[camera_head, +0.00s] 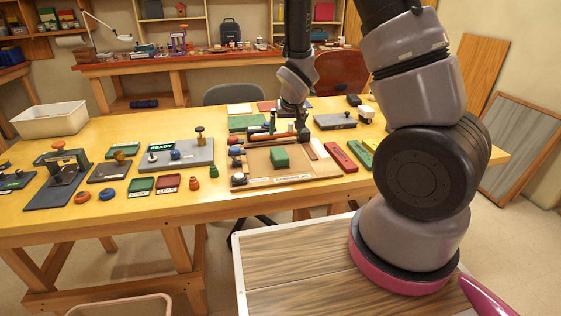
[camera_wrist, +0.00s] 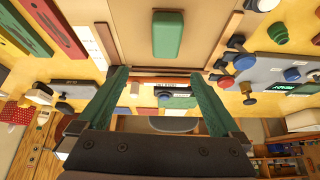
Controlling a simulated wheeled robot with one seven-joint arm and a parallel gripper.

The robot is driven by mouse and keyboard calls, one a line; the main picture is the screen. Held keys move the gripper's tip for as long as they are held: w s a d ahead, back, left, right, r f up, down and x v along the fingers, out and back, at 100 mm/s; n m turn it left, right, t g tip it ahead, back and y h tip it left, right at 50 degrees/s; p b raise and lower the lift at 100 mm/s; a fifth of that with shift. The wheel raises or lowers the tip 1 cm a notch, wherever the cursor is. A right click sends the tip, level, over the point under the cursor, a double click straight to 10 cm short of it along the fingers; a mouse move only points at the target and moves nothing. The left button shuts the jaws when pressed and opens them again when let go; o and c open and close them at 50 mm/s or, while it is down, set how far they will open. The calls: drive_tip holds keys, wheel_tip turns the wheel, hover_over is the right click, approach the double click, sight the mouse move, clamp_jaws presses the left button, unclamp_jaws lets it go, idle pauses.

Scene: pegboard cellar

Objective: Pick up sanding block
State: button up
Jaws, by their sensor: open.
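A green rounded block (camera_head: 279,157), which looks like the sanding block, lies on a shallow wooden tray (camera_head: 250,181) near the table's front edge. In the wrist view the block (camera_wrist: 168,35) is at top centre, long side upright in the picture, on the tray's bare floor. My gripper (camera_wrist: 160,73) is open, its two green fingers spread wide. The block shows beyond the fingertips, midway between them in the picture, and nothing is between the fingers. In the head view my gripper (camera_head: 272,134) hangs over the tray's back part, behind the block, partly lost among other things.
Red (camera_head: 340,157) and green (camera_head: 361,154) bars lie right of the tray. A grey device (camera_head: 180,155) with knobs and small knobs and plates stand to the left. A white bin (camera_head: 50,119) is at far left. The tray has a raised wooden rim.

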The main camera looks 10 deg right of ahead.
hover_over(279, 152)
drive_tip(key=s, duration=0.4)
drive_tip(key=shift+n, duration=0.3)
drive_tip(key=f, duration=0.7)
drive_tip(key=shift+w+d, duration=0.2)
drive_tip(key=shift+w, duration=0.05)
drive_tip(key=shift+a+x, duration=0.2)
drive_tip(key=shift+x, duration=2.95)
drive_tip(key=shift+w, duration=0.1)
clamp_jaws()
drive_tip(key=shift+r, duration=0.1)
drive_tip(key=shift+r, duration=0.1)
wheel_tip(279, 152, up, 10)
drive_tip(key=shift+f, duration=0.15)
